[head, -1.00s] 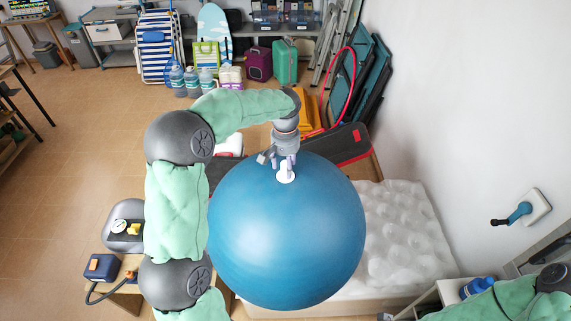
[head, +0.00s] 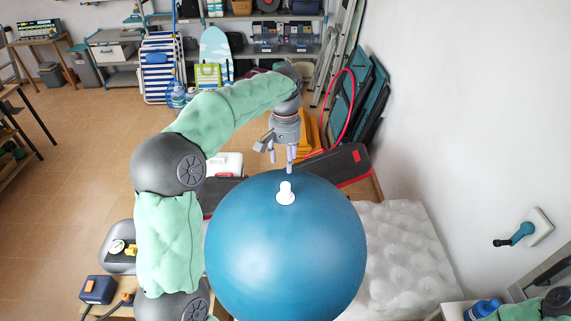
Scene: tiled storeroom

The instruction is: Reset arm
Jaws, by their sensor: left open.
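My left arm comes in from the left and bends over toward the middle. My left gripper (head: 283,160) is open, empty and pointing down. In the picture it is just above the white plug (head: 286,193) on top of the large blue ball (head: 285,255), apart from the plug. The plug stands upright on the ball. My right arm shows only in part at the bottom right corner, and its gripper is out of view.
A white bumpy mattress (head: 400,250) lies right of the ball, by the white wall. A dark padded case (head: 340,165) with red trim lies behind the ball. Shelves (head: 290,55) and folded chairs (head: 368,95) stand at the back. Open tiled floor (head: 70,180) is at the left.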

